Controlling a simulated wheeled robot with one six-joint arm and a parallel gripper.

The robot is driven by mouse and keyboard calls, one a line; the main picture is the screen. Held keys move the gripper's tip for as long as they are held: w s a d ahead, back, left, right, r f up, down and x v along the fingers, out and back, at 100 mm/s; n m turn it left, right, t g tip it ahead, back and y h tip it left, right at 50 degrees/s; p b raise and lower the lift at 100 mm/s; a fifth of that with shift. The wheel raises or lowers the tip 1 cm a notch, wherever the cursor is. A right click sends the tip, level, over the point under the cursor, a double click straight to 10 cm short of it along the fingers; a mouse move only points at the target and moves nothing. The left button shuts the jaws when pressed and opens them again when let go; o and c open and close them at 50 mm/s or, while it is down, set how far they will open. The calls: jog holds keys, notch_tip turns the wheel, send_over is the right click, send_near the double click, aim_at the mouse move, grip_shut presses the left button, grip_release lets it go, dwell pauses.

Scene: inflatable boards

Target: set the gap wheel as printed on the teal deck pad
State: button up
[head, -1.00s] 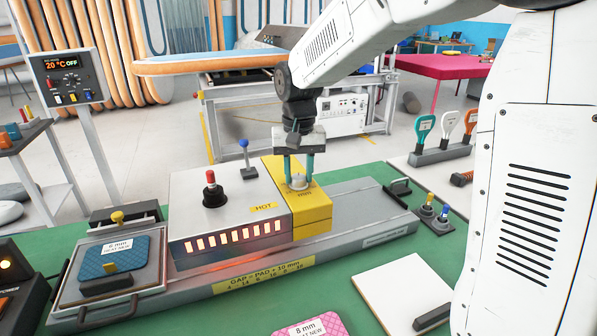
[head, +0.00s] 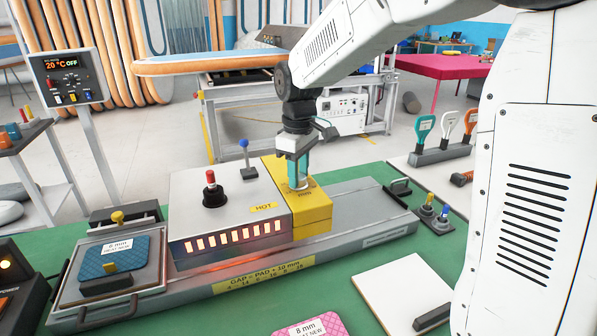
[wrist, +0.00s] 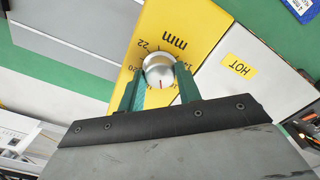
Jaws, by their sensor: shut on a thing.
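The gap wheel (wrist: 159,66) is a small silver knob with a red mark on top of the yellow block (wrist: 203,22). "mm" and a scale with "22" are printed beside it; the other numbers are partly hidden. My gripper (head: 298,185) has its teal fingers closed around the wheel. It also shows in the wrist view (wrist: 160,82). The teal deck pad (head: 128,265) lies on the plate at the left, with a white label reading "8 mm". A yellow strip (head: 262,276) on the rail's front reads "GAP = PAD + 10 mm".
A grey heater box marked HOT (head: 243,190), with glowing slots, stands left of the yellow block. A red-topped knob (head: 211,188) rises from it. A pink pad (head: 315,328) and a white board (head: 398,290) lie in front.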

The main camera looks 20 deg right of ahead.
jog(key=n, duration=0.5)
jog(key=shift+r, duration=0.1)
jog(key=shift+n, duration=0.3)
dwell(0.4)
jog(key=o, duration=1)
jog(key=shift+c, duration=0.2)
notch_tip(320, 180, up, 8)
jog(key=shift+f, duration=0.15)
